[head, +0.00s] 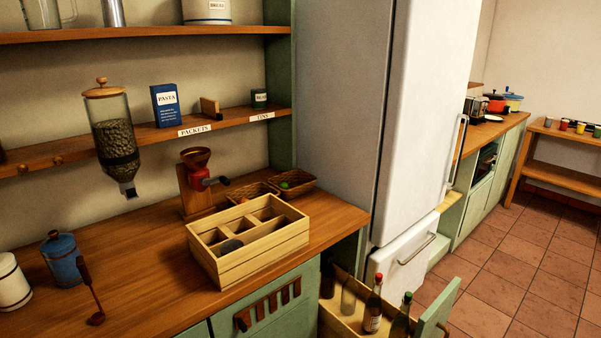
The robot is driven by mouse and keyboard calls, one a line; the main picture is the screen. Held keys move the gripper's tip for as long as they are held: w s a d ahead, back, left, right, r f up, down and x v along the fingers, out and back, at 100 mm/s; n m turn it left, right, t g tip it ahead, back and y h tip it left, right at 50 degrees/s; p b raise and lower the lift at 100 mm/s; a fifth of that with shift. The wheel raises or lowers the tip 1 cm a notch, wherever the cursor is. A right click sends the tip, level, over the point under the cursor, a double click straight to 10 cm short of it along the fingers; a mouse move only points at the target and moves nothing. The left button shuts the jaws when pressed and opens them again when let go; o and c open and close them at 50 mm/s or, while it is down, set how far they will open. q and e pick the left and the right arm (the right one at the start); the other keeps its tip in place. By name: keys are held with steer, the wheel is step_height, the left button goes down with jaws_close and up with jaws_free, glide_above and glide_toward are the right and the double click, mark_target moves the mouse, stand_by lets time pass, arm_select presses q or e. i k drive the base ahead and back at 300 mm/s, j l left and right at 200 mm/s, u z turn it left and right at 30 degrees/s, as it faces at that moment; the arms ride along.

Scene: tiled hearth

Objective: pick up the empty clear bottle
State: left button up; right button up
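A clear bottle (348,298) stands upright in an open pull-out drawer (345,322) low at the bottom of the head view. It looks empty. A dark bottle (327,284) is to its left, partly hidden by the cabinet side. A bottle with a red cap and a label (373,308) is just to its right. The lower parts of the bottles are partly hidden. Neither of my grippers is in view.
A wooden counter (130,250) carries a divided wooden box (250,262), baskets (297,182), a grinder (196,185) and a blue canister (63,258). A white fridge (425,110) stands behind the drawer. The tiled floor (520,260) at the right is clear.

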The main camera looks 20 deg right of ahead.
mark_target(348, 302)
steer(key=z, duration=1.55)
steer(key=i+l, duration=0.5)
steer(key=i, duration=0.1)
